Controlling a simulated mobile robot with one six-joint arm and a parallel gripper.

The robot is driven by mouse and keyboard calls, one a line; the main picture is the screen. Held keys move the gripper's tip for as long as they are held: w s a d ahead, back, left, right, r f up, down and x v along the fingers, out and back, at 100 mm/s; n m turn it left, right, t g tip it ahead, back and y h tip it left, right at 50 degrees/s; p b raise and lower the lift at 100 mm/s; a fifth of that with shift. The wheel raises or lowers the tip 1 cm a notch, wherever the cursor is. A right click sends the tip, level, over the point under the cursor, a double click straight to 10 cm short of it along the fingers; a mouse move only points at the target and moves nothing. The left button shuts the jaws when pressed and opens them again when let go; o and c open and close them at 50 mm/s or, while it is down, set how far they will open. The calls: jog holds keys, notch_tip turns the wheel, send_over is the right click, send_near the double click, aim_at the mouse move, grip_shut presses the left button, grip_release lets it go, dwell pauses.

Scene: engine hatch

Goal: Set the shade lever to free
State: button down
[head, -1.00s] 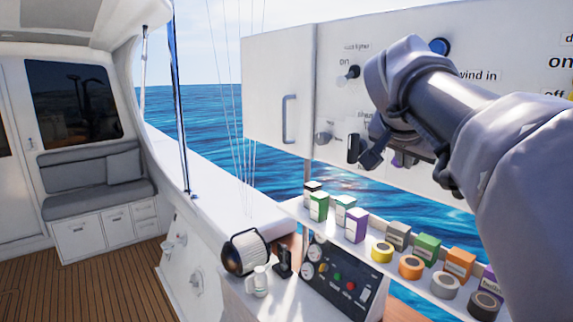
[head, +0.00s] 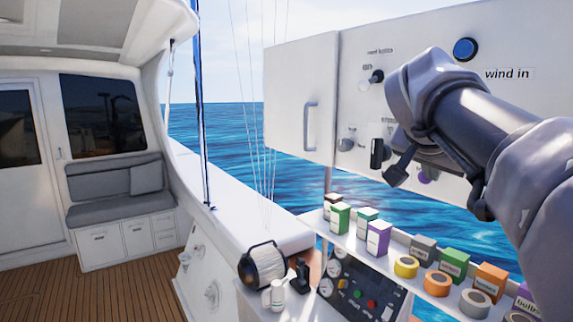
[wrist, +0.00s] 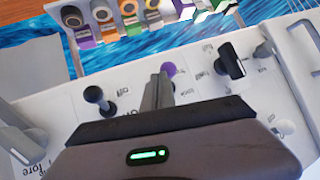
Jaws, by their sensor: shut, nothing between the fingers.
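A black upright lever (head: 376,153) sits on the white panel (head: 290,85); its label is partly hidden by my arm and too small to read, so I cannot confirm it is the shade lever. It also shows in the wrist view (wrist: 229,61). My gripper (head: 396,178) is just right of it in the head view, shut and empty. In the wrist view its fingertips (wrist: 158,85) are together, apart from the lever and close to a purple knob (wrist: 168,69).
A black knob (head: 376,76), a grey knob (head: 347,142) and a blue button (head: 465,49) beside "wind in" surround the lever. Another black knob (wrist: 95,95) shows in the wrist view. Below the panel, a shelf holds several boxes and tape rolls (head: 405,266).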

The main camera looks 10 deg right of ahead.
jog(key=shift+r, duration=0.15)
jog(key=shift+r+p, duration=0.7)
jog(key=shift+p, duration=0.05)
jog(key=shift+r, duration=0.1)
